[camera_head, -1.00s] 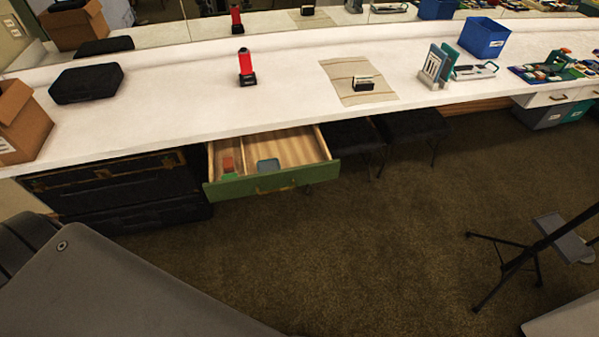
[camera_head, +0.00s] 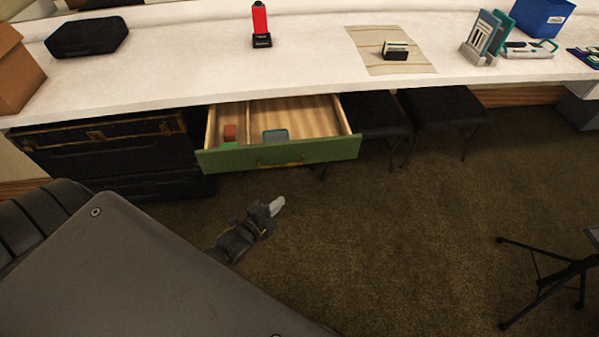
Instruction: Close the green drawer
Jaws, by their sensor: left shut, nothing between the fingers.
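The green drawer (camera_head: 330,150) is pulled out from under the white counter. Its green front has a brass-coloured handle (camera_head: 280,163) low in the middle. Inside, a divider splits it; a reddish-brown and green item (camera_head: 230,134) lies on the left and a blue-grey item (camera_head: 275,135) near the front. My left gripper (camera_head: 277,205) is in front of and below the drawer front, apart from it, shut and empty, its pale fingertips pointing right and up. My right gripper is not in view.
Dark trunks (camera_head: 110,160) stand left of the drawer under the counter (camera_head: 180,75). Black stools (camera_head: 440,108) stand to its right. A black tripod stand (camera_head: 560,275) is at the lower right. The carpet (camera_head: 400,230) before the drawer is clear.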

